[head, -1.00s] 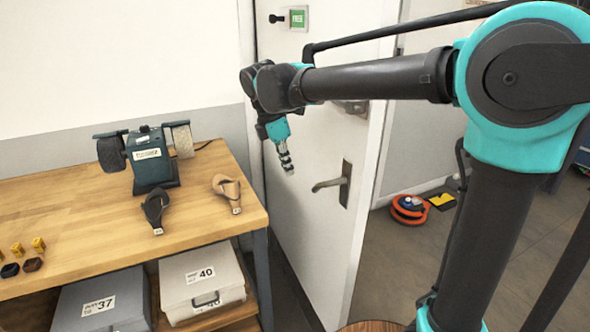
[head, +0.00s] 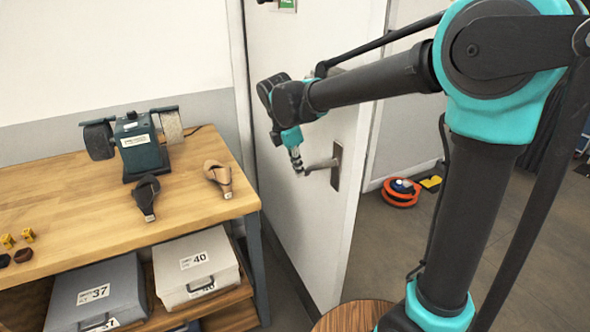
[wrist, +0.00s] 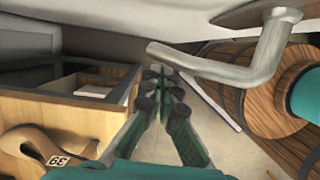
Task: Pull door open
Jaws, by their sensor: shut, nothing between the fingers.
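A white door (head: 300,100) stands ajar, with the room beyond showing past its right edge. Its metal lever handle (head: 322,167) sticks out to the left from a plate (head: 337,165). My gripper (head: 298,170) is shut and empty, pointing down beside the lever's free end. In the head view I cannot tell whether they touch. In the wrist view the handle (wrist: 240,62) crosses the upper right, its free end close above my gripper's fingertips (wrist: 160,78). The fingers are together and hold nothing.
A wooden workbench (head: 75,200) stands left of the door, with a grinder (head: 140,150), two shoe forms and grey boxes (head: 195,262) below. A round wooden top (head: 350,316) is at the bottom. An orange reel (head: 400,192) lies on the floor beyond the door.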

